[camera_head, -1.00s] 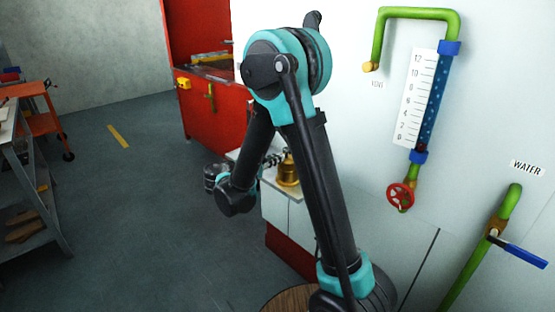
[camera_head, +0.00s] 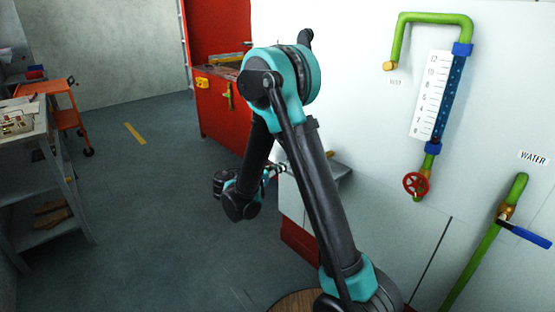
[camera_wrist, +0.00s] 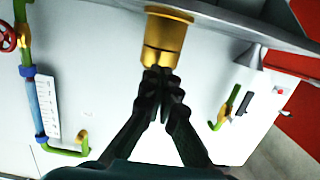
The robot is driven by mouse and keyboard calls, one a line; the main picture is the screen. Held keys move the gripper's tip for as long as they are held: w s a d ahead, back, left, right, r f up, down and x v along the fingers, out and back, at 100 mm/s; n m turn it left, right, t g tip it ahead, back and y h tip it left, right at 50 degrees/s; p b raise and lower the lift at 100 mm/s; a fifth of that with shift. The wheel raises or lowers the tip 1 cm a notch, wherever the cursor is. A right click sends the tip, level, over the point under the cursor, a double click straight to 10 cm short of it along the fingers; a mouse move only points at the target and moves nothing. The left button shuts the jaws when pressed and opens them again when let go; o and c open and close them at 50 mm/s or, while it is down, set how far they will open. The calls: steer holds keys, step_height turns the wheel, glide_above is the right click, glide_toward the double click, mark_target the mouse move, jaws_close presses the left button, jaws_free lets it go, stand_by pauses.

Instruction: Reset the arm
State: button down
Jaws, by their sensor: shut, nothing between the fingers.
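My arm (camera_head: 318,195) rises on the right of the head view, bends at a high elbow and comes down to the wrist. My gripper (camera_wrist: 162,75) is shut and empty in the wrist view. Its fingertips are just in front of a brass cylinder (camera_wrist: 166,36), which shows upside down against a grey shelf (camera_wrist: 230,22). I cannot tell whether they touch. In the head view the gripper's end shows small beside the grey shelf, partly behind my arm, and the brass cylinder is hidden.
A white wall with a gauge (camera_head: 432,94), red valve wheel (camera_head: 416,184) and blue-handled green pipe (camera_head: 483,245) stands at right. A red cabinet (camera_head: 225,108) is behind. A grey rack (camera_head: 50,185) and orange cart (camera_head: 62,100) are left. The middle floor is clear.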

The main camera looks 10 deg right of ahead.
steer(key=s+d+f+n+g+y, duration=0.5)
steer(key=s+d+n+y, duration=0.1)
steer(key=s+d, duration=0.55)
steer(key=s+a+f+n+y, duration=0.2)
steer(key=s+y, duration=0.1)
steer(key=s, duration=0.4)
steer(key=s+a+f+n+y, duration=0.2)
steer(key=s+y, duration=0.2)
steer(key=s, duration=0.4)
steer(key=shift+a+f+n, duration=0.15)
steer(key=shift+f+n, duration=0.2)
steer(key=shift+n, duration=0.05)
steer(key=c, duration=2.2)
jaws_free()
